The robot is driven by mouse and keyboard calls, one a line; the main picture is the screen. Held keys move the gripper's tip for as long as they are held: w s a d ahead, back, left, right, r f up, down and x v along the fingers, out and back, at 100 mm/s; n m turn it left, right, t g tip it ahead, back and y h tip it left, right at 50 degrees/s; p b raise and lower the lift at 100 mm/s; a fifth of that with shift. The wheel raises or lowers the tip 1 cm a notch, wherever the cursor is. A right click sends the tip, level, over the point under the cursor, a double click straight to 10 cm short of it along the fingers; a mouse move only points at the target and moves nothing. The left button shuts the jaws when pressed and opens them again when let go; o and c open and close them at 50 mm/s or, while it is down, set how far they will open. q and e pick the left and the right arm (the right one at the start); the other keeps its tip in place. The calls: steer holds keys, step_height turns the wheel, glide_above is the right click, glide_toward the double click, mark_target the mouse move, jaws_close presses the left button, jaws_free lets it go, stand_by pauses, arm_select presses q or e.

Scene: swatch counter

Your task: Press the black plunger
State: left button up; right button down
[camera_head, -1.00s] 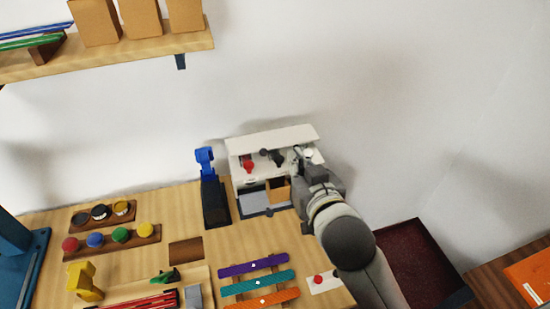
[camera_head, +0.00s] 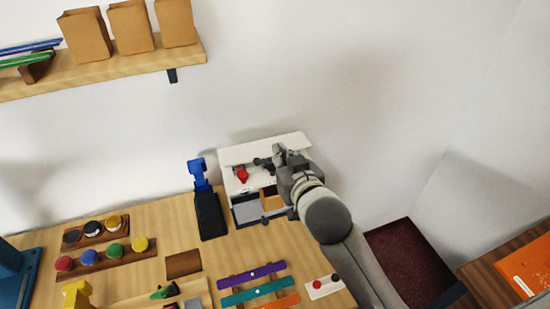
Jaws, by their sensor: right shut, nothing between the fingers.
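A white box-like unit (camera_head: 233,157) stands against the wall at the back of the counter. A red plunger (camera_head: 241,174) shows on its left side. The black plunger (camera_head: 262,163) is to its right, small and partly hard to make out. My right gripper (camera_head: 279,154) is shut and empty, its tips at the unit just right of the black plunger. I cannot tell whether they touch it. My gripper and arm hide the unit's right part. My left gripper is not in view.
A black stand with a blue top (camera_head: 197,174) is just left of the unit. Several coloured round knobs on wooden strips (camera_head: 102,259) lie left. Coloured bars (camera_head: 252,275) and a white plate with red and black buttons (camera_head: 325,287) are in front. A shelf (camera_head: 110,75) hangs upper left.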

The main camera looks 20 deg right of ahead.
steer(key=p, duration=0.1)
glide_above(272, 168)
steer(key=s, duration=0.1)
step_height(272, 168, down, 4)
steer(key=shift+s+d+r, duration=0.1)
steer(key=shift+d+r, duration=0.05)
steer(key=shift+r, duration=0.1)
steer(key=shift+s+f+p, duration=0.1)
steer(key=shift+f+p, duration=0.25)
steer(key=shift+f, duration=0.35)
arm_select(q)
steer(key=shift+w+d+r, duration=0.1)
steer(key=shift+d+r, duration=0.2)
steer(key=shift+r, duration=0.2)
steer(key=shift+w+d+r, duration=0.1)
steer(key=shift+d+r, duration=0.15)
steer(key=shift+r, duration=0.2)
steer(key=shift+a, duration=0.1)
arm_select(e)
steer(key=shift+f, duration=0.1)
